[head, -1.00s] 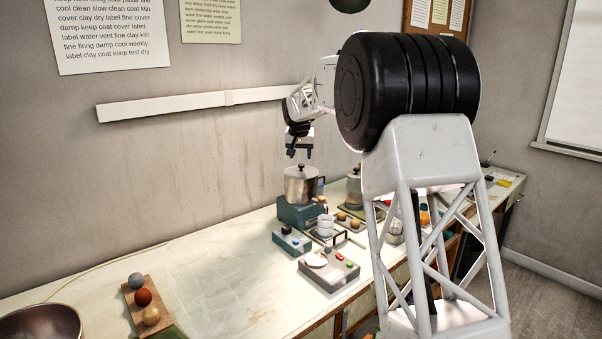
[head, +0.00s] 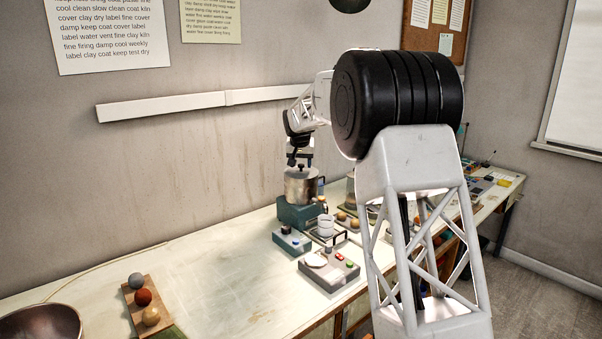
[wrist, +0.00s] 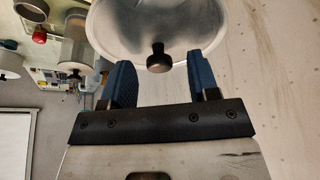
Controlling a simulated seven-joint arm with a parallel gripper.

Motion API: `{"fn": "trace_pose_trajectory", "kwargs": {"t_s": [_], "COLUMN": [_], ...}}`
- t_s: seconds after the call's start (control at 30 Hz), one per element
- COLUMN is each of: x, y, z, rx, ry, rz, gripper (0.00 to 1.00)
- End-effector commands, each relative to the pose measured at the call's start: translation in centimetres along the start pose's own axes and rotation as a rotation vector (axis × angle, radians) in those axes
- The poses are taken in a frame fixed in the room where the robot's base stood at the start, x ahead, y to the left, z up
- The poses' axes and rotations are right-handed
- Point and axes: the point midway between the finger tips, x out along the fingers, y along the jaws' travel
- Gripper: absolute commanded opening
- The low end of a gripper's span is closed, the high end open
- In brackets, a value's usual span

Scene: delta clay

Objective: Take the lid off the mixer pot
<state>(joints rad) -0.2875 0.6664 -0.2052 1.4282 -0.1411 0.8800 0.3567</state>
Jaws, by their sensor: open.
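The mixer pot (head: 299,188) is a metal pot standing upright on a teal base (head: 298,213) on the bench. Its lid (wrist: 140,32) is on it, a round metal disc with a black knob (wrist: 159,58) in the middle. My gripper (head: 300,164) is directly above the pot in the head view. In the wrist view my gripper (wrist: 160,75) is open, with one blue finger on each side of the knob. The knob shows between the fingertips with gaps on both sides, so they are not closed on it.
A teal control box (head: 291,241) and a grey box with red and green buttons (head: 329,268) stand in front of the pot. Another metal pot (wrist: 75,52) stands close by. A wooden board with several balls (head: 142,305) lies at left. The bench between is clear.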

Motion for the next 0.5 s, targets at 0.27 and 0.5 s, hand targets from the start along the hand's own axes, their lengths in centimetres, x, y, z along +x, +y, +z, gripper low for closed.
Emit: {"fn": "trace_pose_trajectory", "kwargs": {"t_s": [0.27, 0.5], "x": [0.82, 0.82], "y": [0.0, 0.0], "z": [-0.03, -0.02], "rx": [0.0, 0.0], "ry": [0.001, 0.001], "rz": [0.0, 0.0], "gripper": [0.55, 0.55]}}
